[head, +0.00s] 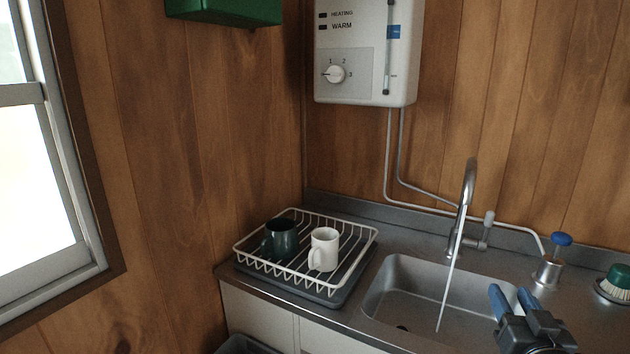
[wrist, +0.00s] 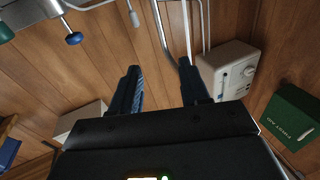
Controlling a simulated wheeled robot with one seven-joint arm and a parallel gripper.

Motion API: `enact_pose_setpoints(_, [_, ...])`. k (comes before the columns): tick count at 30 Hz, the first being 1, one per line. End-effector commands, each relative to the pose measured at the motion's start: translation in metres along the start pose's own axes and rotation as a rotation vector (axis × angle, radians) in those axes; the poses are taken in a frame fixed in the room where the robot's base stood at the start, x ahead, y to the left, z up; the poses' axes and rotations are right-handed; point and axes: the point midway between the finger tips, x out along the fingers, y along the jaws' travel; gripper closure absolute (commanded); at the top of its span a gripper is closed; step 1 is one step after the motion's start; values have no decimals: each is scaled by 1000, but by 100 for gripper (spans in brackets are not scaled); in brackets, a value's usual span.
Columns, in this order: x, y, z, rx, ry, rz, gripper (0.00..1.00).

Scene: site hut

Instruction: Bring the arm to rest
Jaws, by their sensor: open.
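My gripper (head: 513,302) is at the lower right of the head view, in front of the sink's right end. Its two blue-tipped fingers are apart with nothing visible between them. In the wrist view the open fingers (wrist: 162,88) stand apart, with wood panelling and the tap's pipe beyond them. The tap (head: 466,205) rises behind the sink (head: 400,275), and a thin pale stream runs from it into the basin. The gripper appears clear of the tap, though its exact height over the counter is hard to tell.
A white dish rack (head: 358,262) holds a dark green mug (head: 281,238) and a white mug (head: 324,248). A blue-topped dispenser (head: 550,262) and a green brush (head: 618,280) stand right of the sink. A heater (head: 350,85) and a green box (head: 225,10) hang above.

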Motion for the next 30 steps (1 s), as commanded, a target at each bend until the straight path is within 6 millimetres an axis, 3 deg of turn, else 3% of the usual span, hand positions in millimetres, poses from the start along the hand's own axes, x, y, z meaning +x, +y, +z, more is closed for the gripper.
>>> enact_pose_setpoints(1, [-18,-10,18,14,-15,-4,54])
enact_pose_setpoints(6, [-87,-41,62,49,-63,-15,54])
enact_pose_setpoints(15, [-218,-72,109,68,-153,-43,54])
enact_pose_setpoints(23, [-325,-76,119,42,-231,-91,54])
enact_pose_setpoints(30, [-406,-66,106,-11,-295,-161,54])
